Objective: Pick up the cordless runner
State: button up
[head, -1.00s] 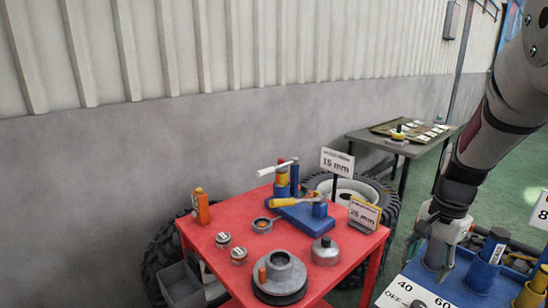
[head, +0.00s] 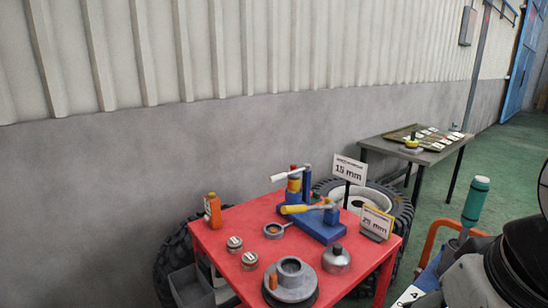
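I cannot pick out the cordless runner for certain. A tool with a teal grip (head: 475,198) and a grey lower part stands upright at the right, above the blue edge of a bench. Whether it is the runner, I cannot tell. A yellow-handled tool (head: 306,208) lies across a blue fixture (head: 318,225) on the red table (head: 225,233). Dark and grey links of my arm fill the lower right corner and hide most of the bench. My gripper is not in view.
The red table also bears an orange bottle (head: 213,209), small round tins (head: 249,260), a grey flanged part (head: 291,279) and signs. Tyres stand behind it. An orange curved bar (head: 438,228) rises by the bench. A far table (head: 452,157) stands at the back right.

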aim_at(481, 186)
jog(key=k+l+z, duration=0.1)
jog(key=z, duration=0.65)
